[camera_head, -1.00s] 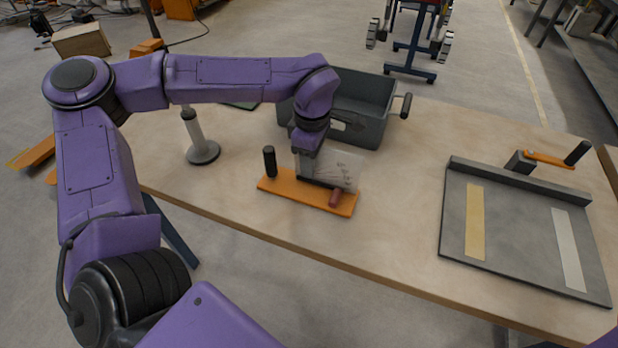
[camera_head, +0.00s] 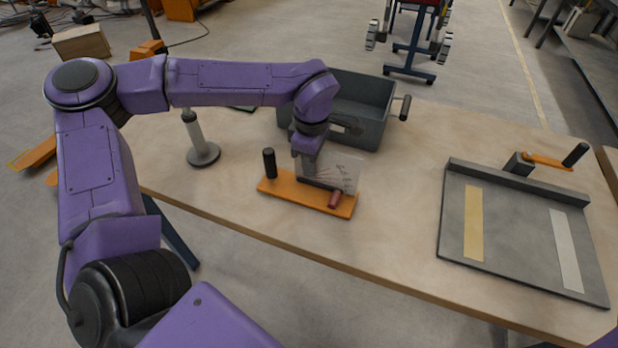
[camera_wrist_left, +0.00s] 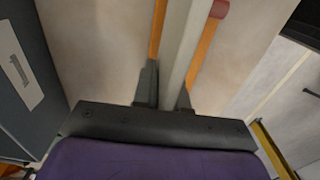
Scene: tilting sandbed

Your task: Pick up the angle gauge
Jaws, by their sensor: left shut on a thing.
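My left gripper (camera_head: 318,178) comes down from above and is shut on the gauge's upright plate. In the left wrist view, the plate (camera_wrist_left: 188,45) runs edge-on between the two dark fingers (camera_wrist_left: 166,92), with the orange base below and the red knob (camera_wrist_left: 219,9) at the top. The fingertips are partly hidden in the head view. My right gripper is out of view.
A grey bin (camera_head: 372,92) with a side handle stands close behind the gauge. A grey post on a round foot (camera_head: 204,155) stands to the left. A grey board (camera_head: 515,232) with two strips and an orange crank (camera_head: 545,160) lies at the right. The table middle is clear.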

